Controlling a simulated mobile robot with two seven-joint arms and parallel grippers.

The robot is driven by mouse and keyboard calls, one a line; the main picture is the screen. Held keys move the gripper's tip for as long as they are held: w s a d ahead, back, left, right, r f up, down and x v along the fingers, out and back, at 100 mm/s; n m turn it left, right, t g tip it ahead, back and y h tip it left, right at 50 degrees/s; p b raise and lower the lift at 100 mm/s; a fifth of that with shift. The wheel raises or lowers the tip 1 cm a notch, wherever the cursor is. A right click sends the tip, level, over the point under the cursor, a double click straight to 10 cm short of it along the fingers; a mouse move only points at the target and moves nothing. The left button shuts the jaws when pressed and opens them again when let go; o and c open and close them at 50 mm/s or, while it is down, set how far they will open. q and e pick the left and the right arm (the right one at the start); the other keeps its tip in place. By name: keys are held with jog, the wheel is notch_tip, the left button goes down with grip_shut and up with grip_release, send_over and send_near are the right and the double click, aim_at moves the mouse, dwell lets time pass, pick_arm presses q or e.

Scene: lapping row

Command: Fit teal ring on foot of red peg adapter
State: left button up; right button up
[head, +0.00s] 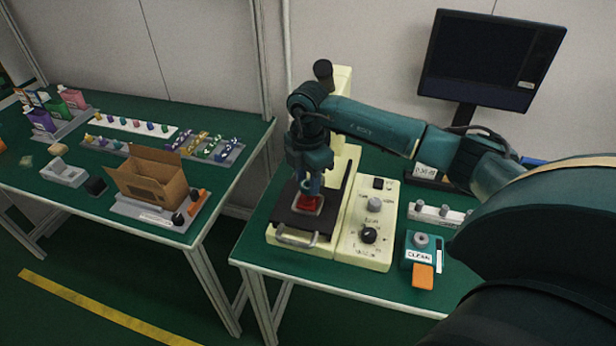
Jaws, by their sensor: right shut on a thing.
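The red peg adapter (307,203) sits on the dark plate of a cream machine, below my right gripper. My right gripper (311,187) points down right above it and is shut on the teal ring (306,184), a small light-teal loop at the fingertips. The ring is close over the red adapter; I cannot tell whether they touch. The adapter's foot is too small to make out. My left gripper is out of view.
The cream machine (375,259) has a front handle and knobs. A teal box marked CLEAN (410,257) and an orange block (423,277) stand right of it. A monitor (490,58) stands behind. The left table holds an open cardboard box (150,187) and several small parts.

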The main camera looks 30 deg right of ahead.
jog(key=shift+f+b, duration=0.75)
jog(key=shift+f, duration=0.6)
jog(key=o, duration=1.1)
jog(key=shift+c, duration=0.2)
notch_tip(320, 180, up, 13)
jog(key=b, duration=0.1)
jog(key=shift+r, duration=0.15)
